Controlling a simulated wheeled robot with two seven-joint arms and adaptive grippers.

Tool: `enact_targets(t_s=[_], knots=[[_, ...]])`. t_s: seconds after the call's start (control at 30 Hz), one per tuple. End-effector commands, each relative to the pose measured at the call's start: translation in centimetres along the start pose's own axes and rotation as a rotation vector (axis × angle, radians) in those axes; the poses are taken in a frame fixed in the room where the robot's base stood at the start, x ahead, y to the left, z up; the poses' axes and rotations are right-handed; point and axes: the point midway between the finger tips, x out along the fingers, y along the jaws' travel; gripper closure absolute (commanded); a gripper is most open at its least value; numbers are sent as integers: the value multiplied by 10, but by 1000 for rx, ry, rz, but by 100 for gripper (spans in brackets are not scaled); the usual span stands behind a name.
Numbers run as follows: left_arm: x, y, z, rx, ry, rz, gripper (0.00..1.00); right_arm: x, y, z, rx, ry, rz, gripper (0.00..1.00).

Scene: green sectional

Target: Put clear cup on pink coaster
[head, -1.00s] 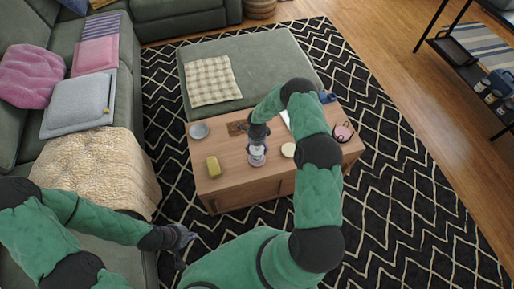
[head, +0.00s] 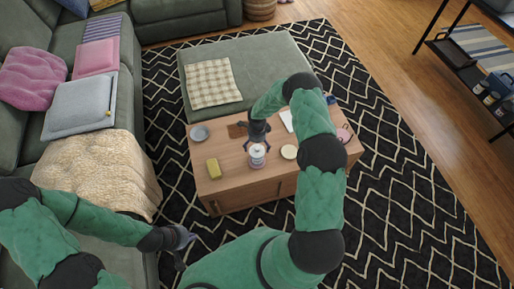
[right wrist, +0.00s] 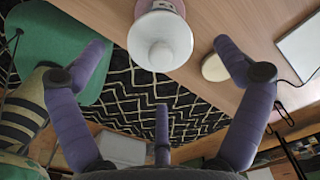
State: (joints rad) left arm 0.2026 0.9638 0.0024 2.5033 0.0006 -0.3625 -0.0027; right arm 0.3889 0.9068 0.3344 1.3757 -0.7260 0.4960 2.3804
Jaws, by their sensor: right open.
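The clear cup (head: 257,151) stands upright on the wooden table, at the front middle of the head view. A pink rim shows under it, which looks like the pink coaster (head: 257,165). In the right wrist view the cup (right wrist: 160,42) is at the top centre, with part of the pink coaster (right wrist: 179,7) behind it. My right gripper (head: 257,143) is open just above the cup, its fingers spread to either side and apart from it. My left gripper (head: 186,249) hangs at the lower left, away from the table, and looks open and empty.
The wooden table (head: 228,192) also holds a yellow sponge-like block (head: 213,169), a grey dish (head: 199,132), a brown flat piece (head: 237,130), a cream disc (head: 289,151), a white sheet (head: 287,120) and a pink item (head: 344,134). A green ottoman (head: 262,62) stands behind.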

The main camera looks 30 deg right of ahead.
Motion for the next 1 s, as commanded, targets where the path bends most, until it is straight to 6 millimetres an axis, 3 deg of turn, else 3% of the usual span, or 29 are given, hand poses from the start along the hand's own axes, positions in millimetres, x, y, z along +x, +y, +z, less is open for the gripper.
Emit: enact_targets(t_s=[0.1, 0.3, 0.57, 0.73, 1.0], knots=[[-9, 3, 0, 0, 0, 0, 100, -29, -1, 0, 2, 0, -2, 1], [-15, 6, 0, 0, 0, 0, 100, -59, 0, 0, 0, 0, 0, 1], [-18, 6, 1, 0, 0, 0, 100, -71, 7, 4, -32, -10, 9, 1], [-18, 6, 1, 0, 0, 0, 100, -60, 46, 28, -251, -87, 40, 1], [-18, 6, 1, 0, 0, 0, 100, -47, 142, 72, -772, -268, 33, 1]])
